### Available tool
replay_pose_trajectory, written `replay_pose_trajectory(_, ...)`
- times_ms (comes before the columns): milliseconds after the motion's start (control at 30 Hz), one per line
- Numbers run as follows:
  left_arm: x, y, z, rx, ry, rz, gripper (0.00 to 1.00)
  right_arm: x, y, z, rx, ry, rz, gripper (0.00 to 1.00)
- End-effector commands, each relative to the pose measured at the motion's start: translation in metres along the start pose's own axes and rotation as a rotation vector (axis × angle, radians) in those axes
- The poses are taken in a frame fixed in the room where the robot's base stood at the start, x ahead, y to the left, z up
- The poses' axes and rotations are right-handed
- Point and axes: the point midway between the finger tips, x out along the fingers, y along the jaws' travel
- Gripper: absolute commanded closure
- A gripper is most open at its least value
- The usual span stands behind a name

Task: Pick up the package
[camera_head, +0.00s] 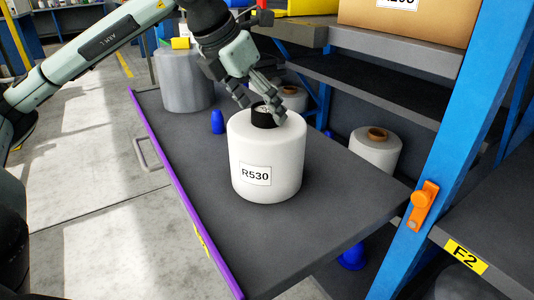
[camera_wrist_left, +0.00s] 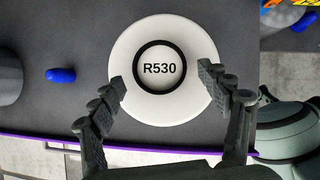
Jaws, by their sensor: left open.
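The package is a white yarn bobbin (camera_head: 266,150) labelled R530. It stands upright on the dark grey cart top (camera_head: 190,150). A black ring or core rises from its top, and in the left wrist view the bobbin (camera_wrist_left: 122,65) shows R530 inside that ring. My left gripper (camera_head: 262,108) is above the bobbin with its fingers pointing down. In the left wrist view the fingers of my left gripper (camera_wrist_left: 160,80) are spread apart, one on each side of the black ring, with gaps to it. My right gripper is not seen.
A blue peg (camera_head: 217,122) stands on the cart left of the bobbin. A grey cylinder (camera_head: 185,85) is behind it. Another white bobbin (camera_head: 376,150) sits to the right. A blue rack post (camera_head: 455,130) with an orange latch (camera_head: 423,205) rises at right. The cart's front is clear.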

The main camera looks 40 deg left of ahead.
Motion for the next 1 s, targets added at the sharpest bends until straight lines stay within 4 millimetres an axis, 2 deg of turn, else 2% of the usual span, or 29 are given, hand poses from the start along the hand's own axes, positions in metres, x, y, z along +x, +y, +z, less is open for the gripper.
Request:
replay_pose_trajectory(100, 0.0104, -0.0004, 0.0003, 0.001, -0.001, -0.001, 0.23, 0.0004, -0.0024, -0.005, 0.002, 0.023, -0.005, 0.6)
replay_pose_trajectory(367, 0.012, -0.0007, 0.0005, 0.001, -0.001, -0.001, 0.25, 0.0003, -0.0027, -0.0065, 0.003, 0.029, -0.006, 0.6)
replay_pose_trajectory(900, 0.0117, -0.0007, 0.0005, 0.001, -0.001, -0.001, 0.92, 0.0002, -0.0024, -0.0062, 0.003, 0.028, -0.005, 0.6)
replay_pose_trajectory(1000, 0.0117, -0.0006, 0.0005, 0.001, -0.001, -0.001, 1.0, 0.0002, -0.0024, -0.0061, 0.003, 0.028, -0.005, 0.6)
